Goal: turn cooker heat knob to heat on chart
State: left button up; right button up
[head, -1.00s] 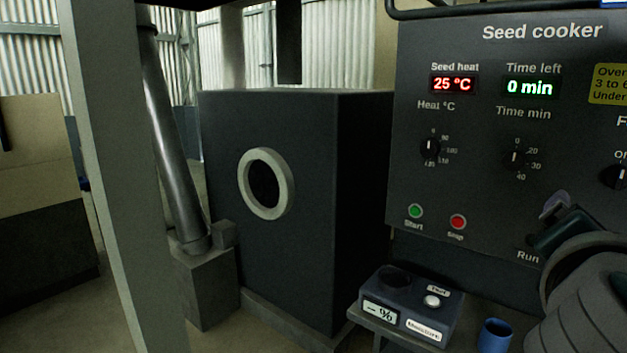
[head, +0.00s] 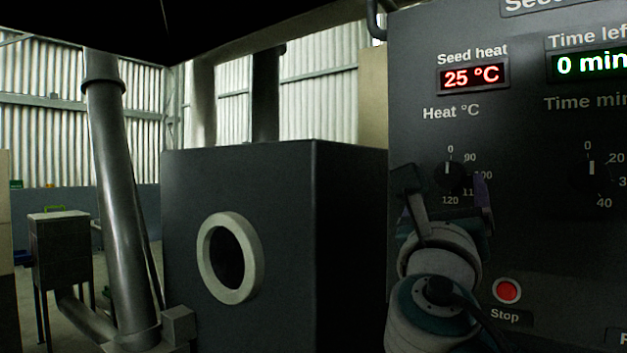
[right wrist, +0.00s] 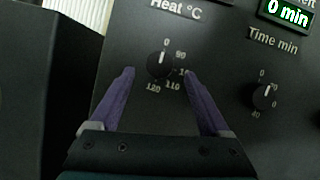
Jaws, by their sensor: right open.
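The heat knob (head: 447,171) is a small black dial under the "Heat °C" label on the dark seed cooker panel (head: 560,255). Its white pointer is up, at 0. It also shows in the right wrist view (right wrist: 161,64). My right gripper (head: 446,188) is open, its purple fingers in front of the panel at the knob. In the right wrist view its fingertips (right wrist: 159,74) lie left and right of the knob with gaps on both sides; the depth to the panel is unclear. The red seed heat display (head: 473,76) reads 25 °C. My left gripper is out of view.
The time knob (head: 591,168) is to the right, pointer at 0, under a green display (head: 590,66) reading 0 min. A red Stop button (head: 507,290) is below. A dark box with a round port (head: 228,258) stands left of the panel.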

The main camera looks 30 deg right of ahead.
aim_at(448, 180)
jog(key=shift+x, duration=1.55)
jog(key=shift+f, duration=0.1)
grip_shut()
